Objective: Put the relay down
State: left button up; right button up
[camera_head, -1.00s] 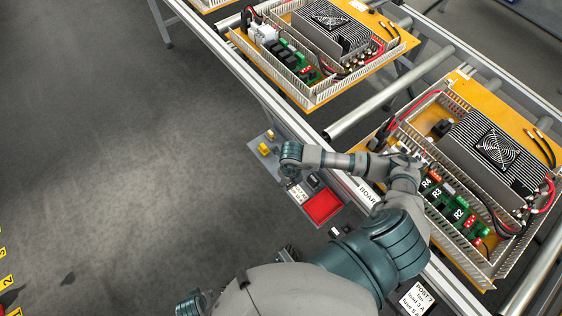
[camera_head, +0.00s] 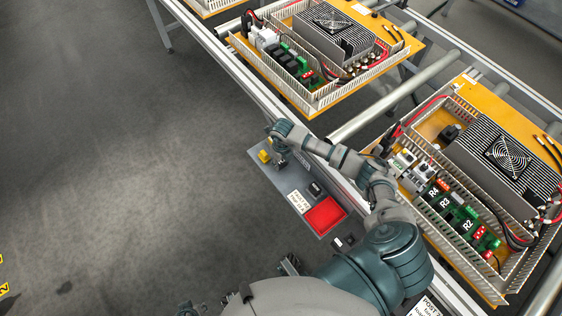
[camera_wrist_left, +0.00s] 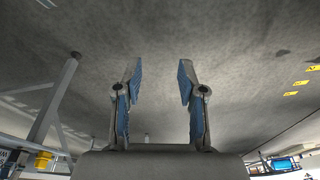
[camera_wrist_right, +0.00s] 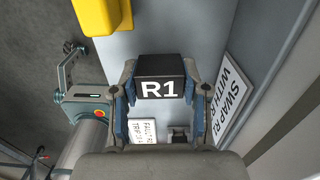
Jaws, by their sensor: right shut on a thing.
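The relay marked R1 (camera_wrist_right: 160,88) is a black block with a white R1 label. It sits between the fingers of my right gripper (camera_wrist_right: 160,105), which is shut on it. In the right wrist view the grey side shelf (camera_wrist_right: 175,50) lies below it; whether the relay touches the shelf I cannot tell. In the head view my right gripper (camera_head: 278,161) is over the far part of the shelf, next to a yellow block (camera_head: 264,156), and the relay is too small to make out. My left gripper (camera_wrist_left: 160,85) is open and empty, with only floor beyond its fingers.
The shelf also holds a dark block (camera_head: 315,188), a white label (camera_head: 299,202) and a red tray (camera_head: 325,215). The yellow block (camera_wrist_right: 102,15) is close in the wrist view. The orange board (camera_head: 432,122) with R2, R3 and R4 relays lies on the conveyor to the right.

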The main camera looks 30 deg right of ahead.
aim_at(282, 161)
jog(key=shift+d, duration=0.15)
jog(key=o, duration=0.9)
jog(key=shift+c, duration=0.2)
jog(key=shift+o, duration=0.9)
jog(key=shift+a+r, duration=0.15)
jog(key=shift+a, duration=0.35)
jog(key=shift+r, duration=0.25)
pick_arm(q)
jog(key=s+p+x, duration=0.1)
jog(key=p+x, duration=0.1)
jog(key=x, duration=0.4)
jog(key=shift+a, duration=0.2)
pick_arm(e)
notch_tip(282, 161, up, 11)
jog(key=shift+r, duration=0.2)
pick_arm(q)
jog(key=shift+w+d, duration=0.15)
jog(key=shift+d, duration=0.05)
pick_arm(e)
jog(key=shift+d+f, duration=0.1)
jog(key=shift+d, duration=0.3)
